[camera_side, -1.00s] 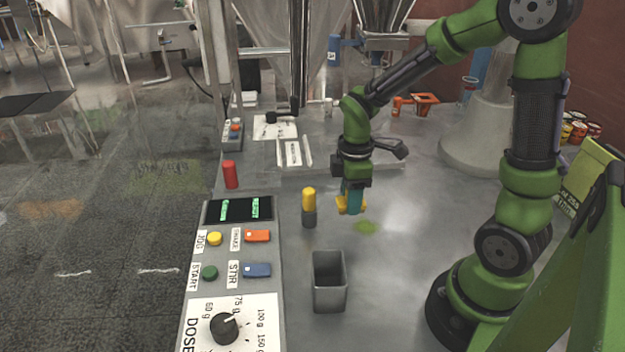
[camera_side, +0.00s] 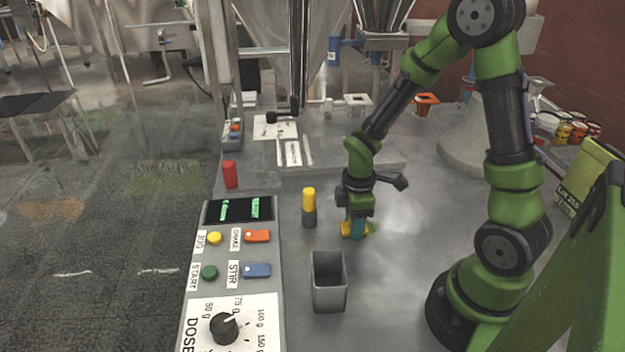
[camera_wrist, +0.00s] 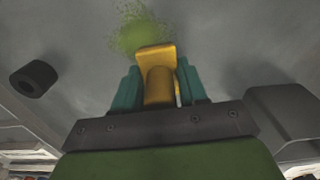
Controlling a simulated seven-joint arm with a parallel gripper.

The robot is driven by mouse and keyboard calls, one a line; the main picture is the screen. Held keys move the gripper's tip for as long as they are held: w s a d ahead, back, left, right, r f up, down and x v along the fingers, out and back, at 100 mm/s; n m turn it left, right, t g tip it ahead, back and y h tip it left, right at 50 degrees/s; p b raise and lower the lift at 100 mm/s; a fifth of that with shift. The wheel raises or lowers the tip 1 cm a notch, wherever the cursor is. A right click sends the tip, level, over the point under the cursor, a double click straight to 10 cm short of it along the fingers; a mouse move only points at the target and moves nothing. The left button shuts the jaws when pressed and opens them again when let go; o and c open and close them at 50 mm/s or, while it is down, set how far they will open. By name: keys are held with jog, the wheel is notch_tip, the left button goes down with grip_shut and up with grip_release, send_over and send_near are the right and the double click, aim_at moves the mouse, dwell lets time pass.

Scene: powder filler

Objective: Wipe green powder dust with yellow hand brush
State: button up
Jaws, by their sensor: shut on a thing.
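My gripper (camera_side: 356,222) points down with its teal fingers shut on the yellow hand brush (camera_side: 347,231), low over the grey table. In the wrist view the yellow brush (camera_wrist: 158,82) sits between the two teal fingers of my gripper (camera_wrist: 160,88). The green powder dust (camera_wrist: 138,32) is a loose patch on the table just ahead of the brush; the brush end overlaps its near edge in that view. In the side view the dust (camera_side: 374,226) shows faintly, right beside the brush and partly hidden by it. I cannot tell whether the bristles touch the table.
A grey open bin (camera_side: 329,283) stands in front of the brush. A yellow and grey cylinder (camera_side: 309,207) stands to its left. The control panel (camera_side: 237,287) with buttons and a dial lies further left. Table to the right of the dust is clear.

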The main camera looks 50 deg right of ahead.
aim_at(382, 221)
jog(key=shift+s+d, duration=2.75)
jog(key=shift+w+d, duration=0.4)
jog(key=shift+d, duration=0.1)
jog(key=shift+w, duration=0.25)
jog(key=shift+w+a, duration=3.2)
jog(key=shift+a, duration=0.1)
jog(key=shift+w+d, duration=0.55)
jog(key=shift+d, duration=0.15)
jog(key=shift+s+d, duration=3.2)
jog(key=shift+s, duration=0.05)
jog(key=shift+s+d+r, duration=0.1)
jog(key=shift+r, duration=0.05)
notch_tip(382, 221, up, 8)
